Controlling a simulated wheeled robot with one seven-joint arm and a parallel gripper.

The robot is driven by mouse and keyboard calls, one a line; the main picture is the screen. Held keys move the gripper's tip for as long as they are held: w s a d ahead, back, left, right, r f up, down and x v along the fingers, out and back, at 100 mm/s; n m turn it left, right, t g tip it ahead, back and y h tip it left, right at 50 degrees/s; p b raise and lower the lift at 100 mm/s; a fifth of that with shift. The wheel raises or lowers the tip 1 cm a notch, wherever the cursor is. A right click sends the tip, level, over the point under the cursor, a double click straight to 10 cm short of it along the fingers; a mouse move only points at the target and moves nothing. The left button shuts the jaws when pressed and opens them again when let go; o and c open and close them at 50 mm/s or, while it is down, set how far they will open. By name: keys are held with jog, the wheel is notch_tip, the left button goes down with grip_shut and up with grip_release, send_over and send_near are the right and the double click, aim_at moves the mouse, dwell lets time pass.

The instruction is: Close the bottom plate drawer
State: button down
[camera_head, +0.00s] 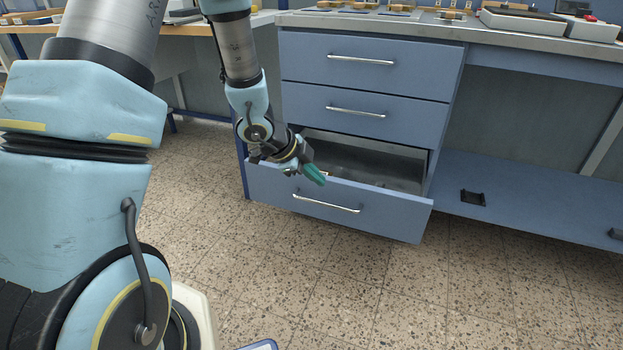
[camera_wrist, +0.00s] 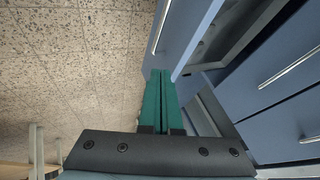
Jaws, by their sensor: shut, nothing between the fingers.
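The bottom plate drawer (camera_head: 390,212) is the lowest of three blue drawers and stands pulled out, with its grey inside (camera_head: 375,162) showing. Its bar handle (camera_head: 325,204) runs across the front; the handle also shows in the wrist view (camera_wrist: 162,27). My gripper (camera_head: 317,176), with green fingers, is shut and empty at the left part of the drawer front's top edge. In the wrist view the fingertips (camera_wrist: 161,74) overlap the drawer front's edge; I cannot tell if they touch it.
The middle drawer (camera_head: 357,118) and top drawer (camera_head: 365,67) are shut above. A worktop (camera_head: 400,27) with tools and boxes lies over them. A blue shelf (camera_head: 520,215) with a small black tray (camera_head: 473,198) is at the right. The speckled floor (camera_head: 300,270) in front is clear.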

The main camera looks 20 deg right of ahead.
aim_at(339, 187)
jog(key=w+d+f, duration=0.1)
jog(key=d+f, duration=0.1)
jog(key=w+d+f+b, duration=0.1)
jog(key=d+f, duration=0.2)
jog(key=w+d+f+b, duration=0.1)
jog(key=d+f, duration=0.1)
jog(key=d, duration=0.1)
jog(key=shift+w+f, duration=0.1)
jog(key=shift+f, duration=0.15)
jog(key=shift+w+d, duration=0.2)
jog(key=shift+w, duration=0.05)
jog(key=shift+w, duration=0.1)
